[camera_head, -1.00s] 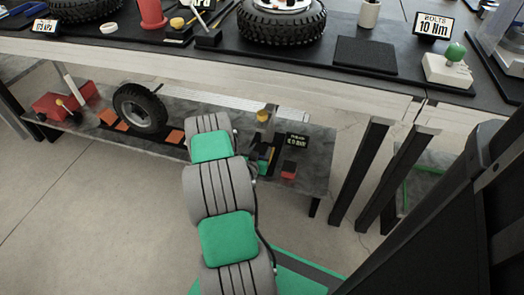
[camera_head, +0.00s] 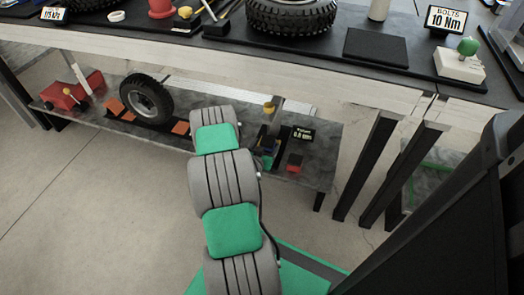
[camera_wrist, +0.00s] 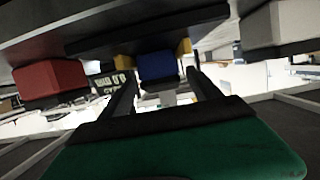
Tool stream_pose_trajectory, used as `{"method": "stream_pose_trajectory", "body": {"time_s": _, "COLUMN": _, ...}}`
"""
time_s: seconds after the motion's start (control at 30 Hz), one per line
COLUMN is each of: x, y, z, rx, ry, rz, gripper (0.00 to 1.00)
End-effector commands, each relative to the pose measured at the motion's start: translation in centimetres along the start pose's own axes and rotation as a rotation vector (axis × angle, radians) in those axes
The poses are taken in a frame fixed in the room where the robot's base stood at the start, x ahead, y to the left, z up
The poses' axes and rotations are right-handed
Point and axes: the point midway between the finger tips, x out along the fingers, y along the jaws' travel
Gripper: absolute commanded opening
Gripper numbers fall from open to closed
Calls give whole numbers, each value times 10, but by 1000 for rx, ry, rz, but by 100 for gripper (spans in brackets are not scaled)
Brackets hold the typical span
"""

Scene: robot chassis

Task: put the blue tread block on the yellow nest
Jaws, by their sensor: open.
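The blue block (camera_wrist: 158,67) shows in the wrist view just beyond and between my fingers, under a dark flat surface. That picture is upside down. Yellow pieces (camera_wrist: 184,46) show on both sides of the block; I cannot tell if they are the yellow nest. My gripper (camera_wrist: 161,82) is open, a finger to each side of the block's line. I cannot tell if they touch it. In the head view my arm hides most of the gripper, and the blue block is small and unclear on the lower shelf (camera_head: 317,172).
A red block (camera_head: 294,162) and a small torque sign (camera_head: 302,133) stand right of the gripper on the shelf. A small wheel (camera_head: 146,98) and a red toy (camera_head: 65,97) are farther left. The workbench edge (camera_head: 300,82) overhangs the shelf.

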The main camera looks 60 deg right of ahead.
Motion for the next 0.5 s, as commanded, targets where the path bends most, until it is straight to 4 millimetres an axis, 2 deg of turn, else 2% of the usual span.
{"method": "stream_pose_trajectory", "body": {"time_s": 0.1, "x": -34, "y": -2, "z": -4, "rx": -6, "ry": -2, "rz": -5, "gripper": 72}}
{"method": "stream_pose_trajectory", "body": {"time_s": 0.3, "x": -77, "y": -2, "z": -2, "rx": -4, "ry": -1, "rz": -4, "gripper": 72}}
{"method": "stream_pose_trajectory", "body": {"time_s": 0.5, "x": -89, "y": -2, "z": -3, "rx": 1, "ry": 2, "rz": -2, "gripper": 72}}
